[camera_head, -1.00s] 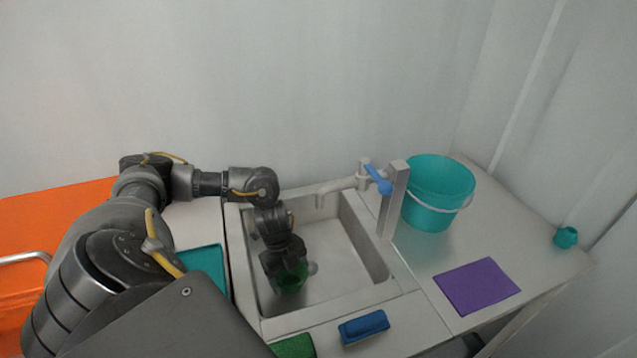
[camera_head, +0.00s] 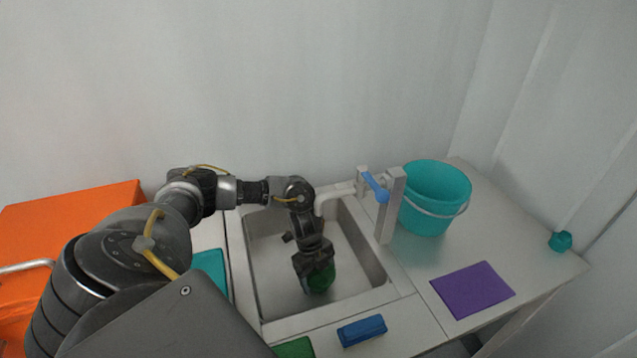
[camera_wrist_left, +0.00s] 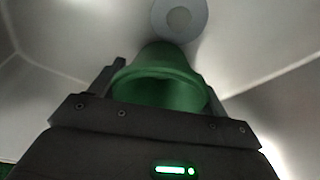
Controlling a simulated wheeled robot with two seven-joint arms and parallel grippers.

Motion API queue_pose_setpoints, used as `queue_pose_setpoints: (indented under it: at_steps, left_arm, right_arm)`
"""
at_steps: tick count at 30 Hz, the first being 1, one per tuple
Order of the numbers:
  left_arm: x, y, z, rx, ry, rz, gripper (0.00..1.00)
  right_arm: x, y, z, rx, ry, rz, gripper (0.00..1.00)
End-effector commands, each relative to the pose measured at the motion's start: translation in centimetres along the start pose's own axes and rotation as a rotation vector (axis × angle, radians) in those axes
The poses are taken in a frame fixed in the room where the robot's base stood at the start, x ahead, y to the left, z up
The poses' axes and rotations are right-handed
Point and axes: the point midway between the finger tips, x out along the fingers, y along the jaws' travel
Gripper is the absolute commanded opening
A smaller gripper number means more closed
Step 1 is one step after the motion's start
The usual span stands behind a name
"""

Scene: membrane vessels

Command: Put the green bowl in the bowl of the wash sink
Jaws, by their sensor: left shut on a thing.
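The green bowl (camera_head: 321,279) is held by my left gripper (camera_head: 316,272), within the outline of the wash sink (camera_head: 262,285) in the head view. In the left wrist view the green bowl (camera_wrist_left: 165,75) sits between the two fingers of my left gripper (camera_wrist_left: 160,85), which is shut on it. The grey round drain (camera_wrist_left: 180,18) shows beyond the bowl. I cannot tell whether the bowl touches the sink floor. My right gripper is not in view.
A tap with a blue lever (camera_head: 375,187) stands at the sink's back right. A teal bucket (camera_head: 433,200) and a purple cloth (camera_head: 472,289) are to the right. A blue brush-like block (camera_head: 362,330) and a green pad (camera_head: 294,348) lie in front. An orange box (camera_head: 75,220) stands left.

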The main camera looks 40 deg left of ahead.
Motion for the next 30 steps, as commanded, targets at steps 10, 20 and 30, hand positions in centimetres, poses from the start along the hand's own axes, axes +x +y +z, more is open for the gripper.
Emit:
queue_pose_setpoints:
  at_steps: [10,20,30]
  left_arm:
    - [0.3,0.0,0.1,0.000,0.000,0.000,0.83]
    - [0.2,0.0,0.1,-0.001,0.000,0.000,0.98]
    - [-3.3,-0.1,0.1,0.001,-0.001,-0.005,0.98]
  right_arm:
    - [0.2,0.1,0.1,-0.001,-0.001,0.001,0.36]
    - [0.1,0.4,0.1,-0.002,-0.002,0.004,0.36]
    - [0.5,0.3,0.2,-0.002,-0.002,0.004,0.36]
